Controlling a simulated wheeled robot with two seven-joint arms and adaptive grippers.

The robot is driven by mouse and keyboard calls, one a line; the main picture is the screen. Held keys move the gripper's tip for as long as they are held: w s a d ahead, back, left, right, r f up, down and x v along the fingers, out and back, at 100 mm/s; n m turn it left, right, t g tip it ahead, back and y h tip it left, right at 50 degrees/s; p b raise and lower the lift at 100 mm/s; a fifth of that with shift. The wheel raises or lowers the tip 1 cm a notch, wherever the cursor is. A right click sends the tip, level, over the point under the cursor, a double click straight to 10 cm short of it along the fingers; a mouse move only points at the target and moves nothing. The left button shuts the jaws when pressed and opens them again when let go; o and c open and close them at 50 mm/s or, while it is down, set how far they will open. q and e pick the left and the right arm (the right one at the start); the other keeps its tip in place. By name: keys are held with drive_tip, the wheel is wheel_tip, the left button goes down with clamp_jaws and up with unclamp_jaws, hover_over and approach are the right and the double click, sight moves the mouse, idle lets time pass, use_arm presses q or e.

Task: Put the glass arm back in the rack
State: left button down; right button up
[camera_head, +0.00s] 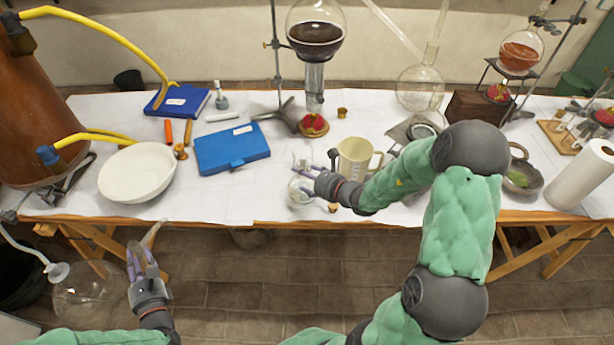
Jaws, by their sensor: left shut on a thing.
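My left gripper (136,262) is in front of the table's front edge at the lower left, shut on a pale, translucent curved piece that looks like the glass arm (152,234). The piece sticks up from the fingers, and its lower part is hidden by them. My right gripper (318,176) is over the table's front middle, beside a small clear glass vessel (299,190); whether its fingers are closed is unclear. A wooden stand with glassware (556,141), possibly the rack, is at the far right, partly cut off by the picture's edge.
A white bowl (137,172), a blue case (232,149) and a beige jug (357,158) stand on the table (235,205). A copper vessel (32,120) is at the left. A paper roll (583,176) is at the right. Tall glassware stands at the back.

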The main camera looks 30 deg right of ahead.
drive_tip(key=shift+r, duration=0.1)
drive_tip(key=shift+s+r, duration=0.15)
drive_tip(key=shift+r, duration=0.05)
drive_tip(key=p+v, duration=0.4)
drive_tip(key=v, duration=0.7)
drive_tip(key=s+a+f+n+g+y, duration=0.2)
drive_tip(key=s+a+f+n+g, duration=0.45)
drive_tip(key=a+f+n, duration=0.2)
drive_tip(key=s+a+f+n+g+y, duration=0.2)
drive_tip(key=s+a+f+n+g, duration=0.5)
drive_tip(key=a+f, duration=0.25)
drive_tip(key=a+f+n+h, duration=0.1)
drive_tip(key=a+f+n, duration=0.2)
drive_tip(key=n, duration=0.4)
drive_tip(key=w+a+f+n+h, duration=0.1)
drive_tip(key=a+f+n, duration=0.3)
drive_tip(key=f+n, duration=0.2)
drive_tip(key=shift+w+n+t+h, duration=0.15)
drive_tip(key=shift+n+t+h, duration=0.25)
drive_tip(key=shift+n, duration=0.65)
